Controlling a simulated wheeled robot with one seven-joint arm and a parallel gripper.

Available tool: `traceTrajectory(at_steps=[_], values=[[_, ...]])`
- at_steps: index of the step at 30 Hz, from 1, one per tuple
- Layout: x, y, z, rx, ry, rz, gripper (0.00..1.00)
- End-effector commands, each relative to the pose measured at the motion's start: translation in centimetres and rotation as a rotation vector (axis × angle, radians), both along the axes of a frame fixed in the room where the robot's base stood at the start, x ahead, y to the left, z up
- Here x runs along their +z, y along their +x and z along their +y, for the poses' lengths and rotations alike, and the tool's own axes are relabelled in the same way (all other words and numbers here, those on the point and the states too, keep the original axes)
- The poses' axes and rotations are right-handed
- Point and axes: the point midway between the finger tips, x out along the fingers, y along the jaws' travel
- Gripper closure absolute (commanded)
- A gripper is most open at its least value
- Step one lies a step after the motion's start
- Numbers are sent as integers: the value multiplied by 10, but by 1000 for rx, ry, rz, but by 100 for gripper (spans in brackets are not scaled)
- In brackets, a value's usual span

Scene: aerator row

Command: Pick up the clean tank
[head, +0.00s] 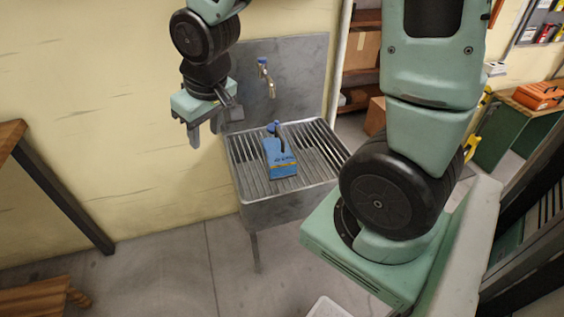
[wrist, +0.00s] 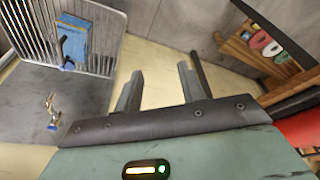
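The tank (head: 280,160) is a small blue container with lettering and a darker handle or spout piece at its top. It rests on the slatted top of the metal sink (head: 292,207). In the wrist view the tank (wrist: 74,40) is at the upper left, off to the side of the fingers. My gripper (head: 204,139) hangs left of the sink, near the wall, higher than the tank and apart from it. In the wrist view its two fingers (wrist: 160,73) are spread with nothing between them. I cannot tell whether the tank is clean.
A tap (head: 265,78) sticks out from the metal backsplash (head: 290,62) above the sink. A wooden-topped table (head: 12,135) is at the left. Shelves with boxes (head: 365,50) stand beyond the sink on the right.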

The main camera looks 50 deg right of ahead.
Motion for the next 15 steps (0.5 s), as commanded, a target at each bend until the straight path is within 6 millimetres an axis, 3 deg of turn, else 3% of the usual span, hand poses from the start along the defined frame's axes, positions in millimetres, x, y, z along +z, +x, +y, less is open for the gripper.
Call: traceTrajectory(at_steps=[1, 3, 6, 9, 12, 15], values=[[-35, 21, -45, -114, -2, -38, 60], [-56, 41, -101, -242, -9, -96, 60], [-81, 52, -177, -397, -23, -168, 60], [-100, 51, -237, -511, -37, -223, 60], [-111, 45, -277, -584, -49, -257, 60], [-116, 41, -298, -619, -55, -277, 60]])
